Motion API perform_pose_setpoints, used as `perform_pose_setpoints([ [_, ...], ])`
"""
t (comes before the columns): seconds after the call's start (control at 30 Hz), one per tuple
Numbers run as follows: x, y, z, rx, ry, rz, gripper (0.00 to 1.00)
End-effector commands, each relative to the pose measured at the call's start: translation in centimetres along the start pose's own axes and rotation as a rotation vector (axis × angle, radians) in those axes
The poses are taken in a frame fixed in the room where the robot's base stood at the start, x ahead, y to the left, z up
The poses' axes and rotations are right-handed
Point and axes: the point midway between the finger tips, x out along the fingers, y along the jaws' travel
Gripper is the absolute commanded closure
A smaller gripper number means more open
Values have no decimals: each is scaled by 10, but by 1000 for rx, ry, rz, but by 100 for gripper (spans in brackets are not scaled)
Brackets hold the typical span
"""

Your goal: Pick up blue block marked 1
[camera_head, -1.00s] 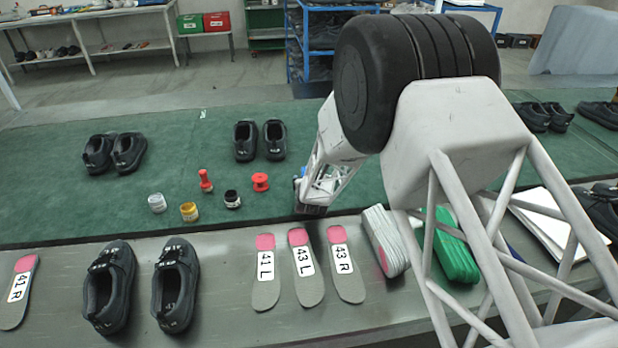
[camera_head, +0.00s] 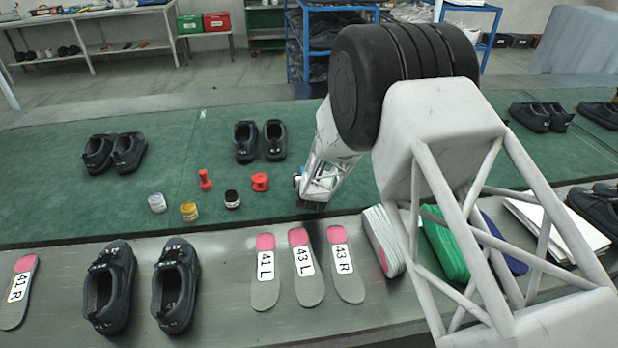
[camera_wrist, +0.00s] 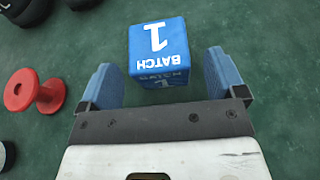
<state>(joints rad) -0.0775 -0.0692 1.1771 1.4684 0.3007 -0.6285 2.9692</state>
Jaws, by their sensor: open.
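The block sits between the lines of the two fingers, with a gap on each side. In the head view my gripper (camera_head: 312,204) is low over the mat's near edge, right of the red spool.
A red spool (camera_head: 260,182) stands left of my gripper and also shows in the wrist view (camera_wrist: 36,92). Small jars (camera_head: 189,211) stand farther left. Insoles (camera_head: 304,266) lie on the grey bench in front. Dark shoes (camera_head: 259,141) stand behind on the mat.

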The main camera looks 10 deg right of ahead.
Motion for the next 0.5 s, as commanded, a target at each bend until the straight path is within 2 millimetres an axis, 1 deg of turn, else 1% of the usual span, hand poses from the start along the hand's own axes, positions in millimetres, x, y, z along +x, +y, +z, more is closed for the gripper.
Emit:
perform_pose_setpoints([
  [0.1, 11, -1, -1, 0, 0, 0, 11],
  [0.3, 28, -1, -1, 0, 1, 0, 11],
  [0.5, 36, -1, -2, 0, 1, 0, 11],
])
